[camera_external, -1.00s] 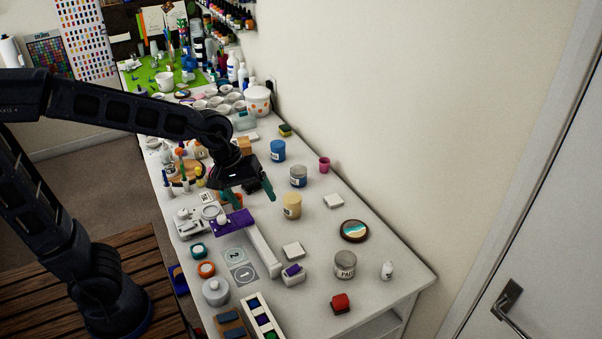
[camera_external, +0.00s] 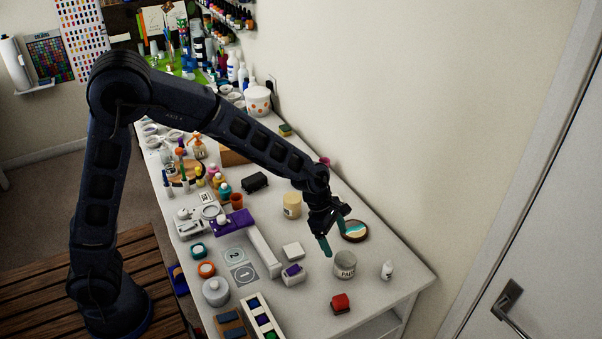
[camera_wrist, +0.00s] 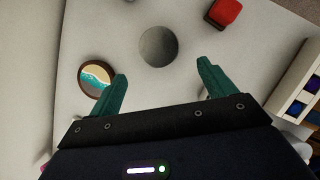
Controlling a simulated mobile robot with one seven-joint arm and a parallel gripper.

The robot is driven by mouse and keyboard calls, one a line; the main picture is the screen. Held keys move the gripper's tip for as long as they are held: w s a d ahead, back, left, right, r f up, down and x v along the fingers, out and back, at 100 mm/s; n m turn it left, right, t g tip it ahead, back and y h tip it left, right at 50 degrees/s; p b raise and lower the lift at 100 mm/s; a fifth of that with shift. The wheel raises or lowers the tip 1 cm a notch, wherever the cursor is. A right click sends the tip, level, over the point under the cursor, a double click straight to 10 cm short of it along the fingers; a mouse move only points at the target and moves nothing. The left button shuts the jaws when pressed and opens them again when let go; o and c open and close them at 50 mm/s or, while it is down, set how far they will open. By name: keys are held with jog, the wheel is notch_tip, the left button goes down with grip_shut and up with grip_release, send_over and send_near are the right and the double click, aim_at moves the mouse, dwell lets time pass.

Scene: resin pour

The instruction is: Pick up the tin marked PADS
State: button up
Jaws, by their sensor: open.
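The tin marked PADS (camera_external: 345,270) is a grey cylinder standing upright on the white table near its front right part. In the wrist view its round grey top (camera_wrist: 158,46) lies ahead of my fingertips, roughly between their lines. My gripper (camera_external: 336,232) is open and empty, with teal fingers pointing down, above and behind the tin in the external view. My gripper also shows in the wrist view (camera_wrist: 163,68), its two fingers wide apart and not touching the tin.
A round wave-painted disc (camera_external: 355,231) lies close behind the tin. A red block (camera_external: 340,303), a small white bottle (camera_external: 387,270), and a white block with a purple top (camera_external: 293,273) stand around it. A cream jar (camera_external: 292,205) is farther back. The wall borders the right.

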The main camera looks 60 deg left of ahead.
aim_at(345, 258)
jog(key=x, duration=0.6)
jog(key=shift+w+d+f, duration=0.1)
jog(key=shift+w+f, duration=0.1)
jog(key=shift+x, duration=2.5)
jog(key=shift+d, duration=0.15)
jog(key=c, duration=1.2)
